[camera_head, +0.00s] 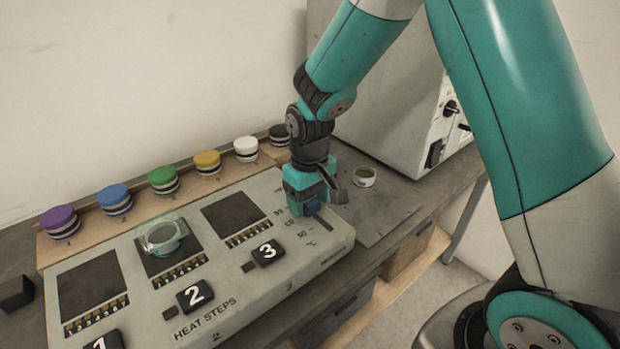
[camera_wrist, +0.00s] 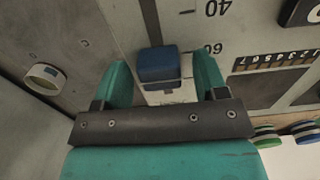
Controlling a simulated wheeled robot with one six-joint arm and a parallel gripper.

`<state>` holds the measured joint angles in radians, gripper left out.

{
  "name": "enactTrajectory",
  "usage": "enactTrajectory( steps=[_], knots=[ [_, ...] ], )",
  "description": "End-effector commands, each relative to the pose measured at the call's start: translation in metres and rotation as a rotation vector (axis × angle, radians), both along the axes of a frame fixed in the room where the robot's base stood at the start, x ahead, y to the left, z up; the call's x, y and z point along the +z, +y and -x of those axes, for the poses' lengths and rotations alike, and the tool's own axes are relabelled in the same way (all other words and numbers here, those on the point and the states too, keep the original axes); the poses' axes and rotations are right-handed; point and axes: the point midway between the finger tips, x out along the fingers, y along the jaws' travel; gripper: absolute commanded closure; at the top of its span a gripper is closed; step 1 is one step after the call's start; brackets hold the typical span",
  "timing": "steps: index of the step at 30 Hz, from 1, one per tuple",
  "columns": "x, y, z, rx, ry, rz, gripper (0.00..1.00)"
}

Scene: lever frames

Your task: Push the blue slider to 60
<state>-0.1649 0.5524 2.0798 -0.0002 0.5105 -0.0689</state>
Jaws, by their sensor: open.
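The blue slider (camera_wrist: 160,70) is a dark blue block on a slot in the grey heating panel (camera_head: 225,325). In the wrist view it sits beside the printed 60, with 40 farther up. Its exact mark is hard to read. My gripper (camera_wrist: 161,63) is open, with one teal finger on each side of the slider. Gaps show between the fingers and the block.
Buttons 1, 2 (camera_head: 195,296) and 3 (camera_head: 267,252) lie left of the slider. A clear dish (camera_head: 162,238) rests on the middle plate. Coloured jars line a wooden rack (camera_head: 90,222) behind.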

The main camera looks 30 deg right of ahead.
Motion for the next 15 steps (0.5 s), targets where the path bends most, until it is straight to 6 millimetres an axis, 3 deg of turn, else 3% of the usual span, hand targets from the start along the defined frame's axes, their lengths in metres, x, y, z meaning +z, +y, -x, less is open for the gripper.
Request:
enactTrajectory(
  steps=[5, 15],
  knots=[
    [0.029, 0.000, -0.001, 0.000, -0.007, -0.001, 0.34],
    [0.116, 0.000, -0.001, 0.000, -0.009, -0.002, 0.34]
  ],
)
